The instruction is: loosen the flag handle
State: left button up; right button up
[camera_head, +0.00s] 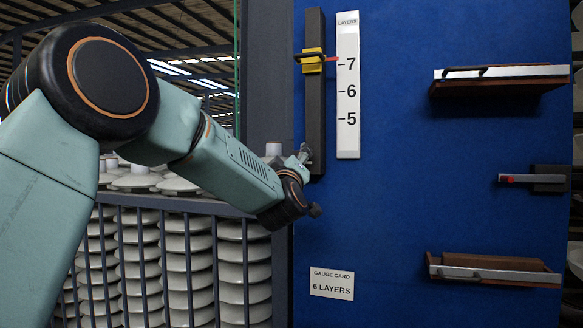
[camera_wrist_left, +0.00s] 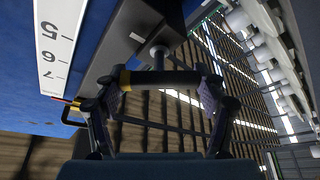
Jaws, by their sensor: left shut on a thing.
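The flag handle (camera_wrist_left: 165,77) shows in the left wrist view as a dark crossbar on a short grey stem (camera_wrist_left: 159,57), which comes out of the lower end of the dark vertical rail. My left gripper (camera_wrist_left: 163,92) has its fingers on both ends of the crossbar and is shut on it. In the head view my left gripper (camera_head: 304,155) is beside the foot of the rail (camera_head: 315,120), and the handle is mostly hidden there. A yellow slider (camera_head: 312,61) sits on the rail with its red pointer (camera_head: 332,59) near 7. My right gripper is not in view.
The white LAYERS scale (camera_head: 347,90) stands right of the rail. A gauge card (camera_head: 332,284) on the blue panel (camera_head: 400,200) reads 6 LAYERS. Two brown shelf-like holders (camera_head: 500,86) (camera_head: 492,277) and a red-tipped bar (camera_head: 530,179) jut out at right. Caged insulator stacks (camera_head: 187,265) stand at left.

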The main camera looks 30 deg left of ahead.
pick_arm(q)
jog(key=n+g, duration=0.1)
jog(key=n, duration=0.1)
jog(key=n+g+y, duration=0.1)
jog(key=n, duration=0.2)
jog(key=shift+f+n, duration=0.15)
jog(key=shift+n, duration=0.15)
jog(key=n+g, duration=0.1)
jog(key=n, duration=0.1)
jog(key=shift+n+p, duration=0.3)
jog(key=shift+n, duration=0.1)
jog(key=shift+f+n+g+h+p, duration=0.1)
jog(key=shift+n+g+h+p, duration=0.35)
jog(key=shift+n, duration=1.25)
jog(key=shift+g, duration=0.35)
jog(key=o, duration=1.2)
